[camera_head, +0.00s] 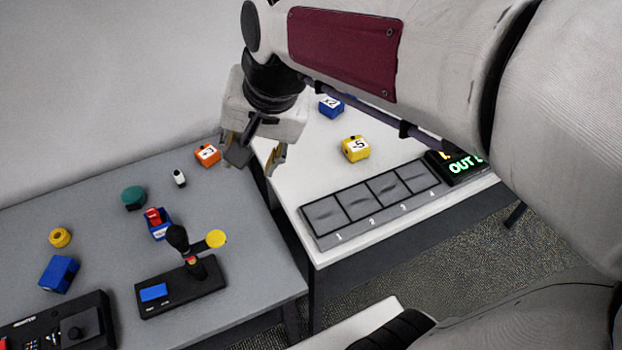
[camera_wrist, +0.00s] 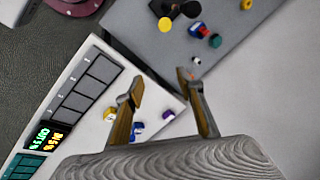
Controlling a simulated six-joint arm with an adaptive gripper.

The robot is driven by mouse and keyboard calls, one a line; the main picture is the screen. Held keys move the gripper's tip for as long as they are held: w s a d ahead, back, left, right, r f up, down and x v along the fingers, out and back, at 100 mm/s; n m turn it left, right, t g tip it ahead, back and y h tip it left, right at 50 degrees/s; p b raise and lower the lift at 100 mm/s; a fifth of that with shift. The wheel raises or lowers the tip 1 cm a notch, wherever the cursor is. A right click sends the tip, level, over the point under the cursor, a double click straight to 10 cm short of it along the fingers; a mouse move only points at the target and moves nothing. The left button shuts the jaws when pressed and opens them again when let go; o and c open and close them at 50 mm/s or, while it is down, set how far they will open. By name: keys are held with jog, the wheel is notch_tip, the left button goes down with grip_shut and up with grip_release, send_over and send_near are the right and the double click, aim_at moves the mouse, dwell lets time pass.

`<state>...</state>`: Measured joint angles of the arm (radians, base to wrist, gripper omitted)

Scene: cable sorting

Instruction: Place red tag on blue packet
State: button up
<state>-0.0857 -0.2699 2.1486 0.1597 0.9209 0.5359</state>
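The red tag (camera_head: 153,216) sits at the blue packet (camera_head: 161,231) on the grey table, apparently resting on its top or in its open rear part; I cannot tell which. The packet has a white label on its front. In the wrist view the blue packet (camera_wrist: 196,28) shows small, with the red tag (camera_wrist: 203,32) at its edge. My gripper (camera_head: 254,151) is open and empty, fingers pointing down. It hangs above the gap between the two tables, up and right of the packet. Both fingers also show spread in the wrist view (camera_wrist: 160,87).
An orange block (camera_head: 207,155), a white cylinder (camera_head: 179,178), a teal cylinder (camera_head: 134,198) and a lever stand (camera_head: 181,290) surround the packet. Another blue block (camera_head: 59,274) lies left. The white table holds a yellow block (camera_head: 355,148) and a numbered panel (camera_head: 322,238).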

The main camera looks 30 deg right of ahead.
jog(key=s+d+f+n+t+h, duration=0.1)
jog(key=s+d+n, duration=0.5)
jog(key=s, duration=0.6)
jog(key=shift+s+d+f+t+h, duration=0.2)
jog(key=shift+s+f+t+h, duration=0.15)
jog(key=shift+f+t+h, duration=0.1)
